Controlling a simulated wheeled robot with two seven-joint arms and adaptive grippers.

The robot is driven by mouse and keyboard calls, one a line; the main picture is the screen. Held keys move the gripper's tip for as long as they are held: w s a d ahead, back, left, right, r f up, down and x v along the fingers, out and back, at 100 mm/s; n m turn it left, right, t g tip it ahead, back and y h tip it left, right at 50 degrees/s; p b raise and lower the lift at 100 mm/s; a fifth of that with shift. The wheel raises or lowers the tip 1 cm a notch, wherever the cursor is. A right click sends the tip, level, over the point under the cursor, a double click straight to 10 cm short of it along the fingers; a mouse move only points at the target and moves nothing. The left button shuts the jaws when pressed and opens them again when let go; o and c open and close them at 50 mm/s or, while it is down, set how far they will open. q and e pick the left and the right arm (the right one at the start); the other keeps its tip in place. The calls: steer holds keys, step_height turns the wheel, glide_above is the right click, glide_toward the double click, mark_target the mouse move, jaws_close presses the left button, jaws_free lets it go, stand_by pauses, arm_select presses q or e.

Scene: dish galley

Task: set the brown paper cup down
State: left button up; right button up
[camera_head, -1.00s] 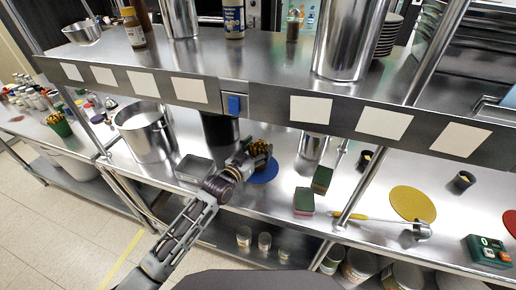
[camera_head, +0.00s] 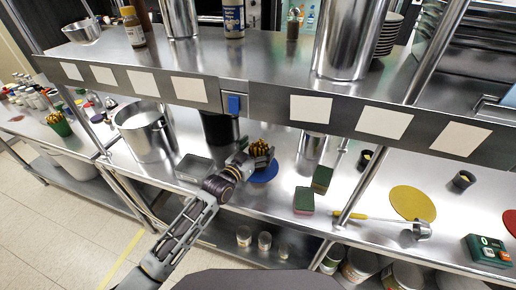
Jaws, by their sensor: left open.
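The brown paper cup (camera_head: 259,147) shows as a small brown and yellow ribbed shape at the blue round mat (camera_head: 265,174) on the steel counter. My left gripper (camera_head: 252,161) reaches in from the lower left and is at the cup, its open fingers around or beside it. The gripper hides the cup's lower part, so I cannot tell whether its base touches the mat. My right gripper is not in view.
Two sponges (camera_head: 304,200) lie to the right, and a yellow round mat (camera_head: 412,203) farther right. The steel shelf (camera_head: 280,90) hangs above the counter.

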arm_select(q)
steer(key=shift+s+a+r, duration=0.1)
steer(key=shift+v, duration=3.35)
steer(key=shift+b+v, duration=0.35)
steer(key=shift+v, duration=2.2)
